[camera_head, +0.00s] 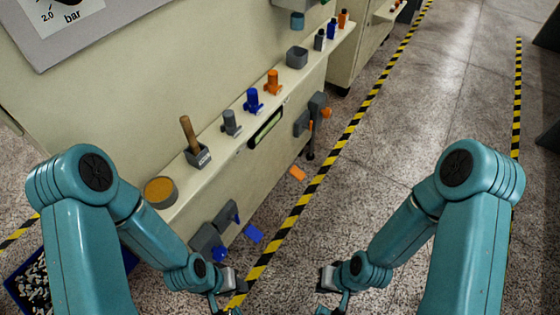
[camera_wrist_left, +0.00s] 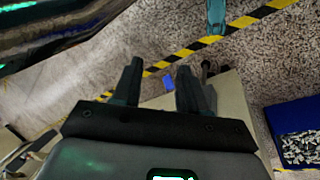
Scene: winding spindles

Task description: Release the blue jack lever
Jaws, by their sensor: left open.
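The blue jack lever appears to be the blue flat piece (camera_head: 254,233) by a dark grey bracket (camera_head: 207,240) low on the machine front. A blue knob (camera_head: 219,254) sits on the same bracket. In the left wrist view a small blue patch (camera_wrist_left: 168,82) shows between the fingers; I cannot tell which blue part it is. My left gripper (camera_head: 232,290) is at the lower middle, in front of and apart from the bracket. In the left wrist view its fingers (camera_wrist_left: 158,72) are spread and empty. My right gripper (camera_head: 328,290) is over the floor to the right; its jaws are unclear.
A similar orange flat piece (camera_head: 297,173) and orange knob (camera_head: 326,113) are farther along the machine. The ledge (camera_head: 215,150) holds a wooden-handled tool (camera_head: 190,135) and several coloured fittings. A blue bin (camera_wrist_left: 298,125) stands on the floor. The floor (camera_head: 400,150) right of the striped tape is clear.

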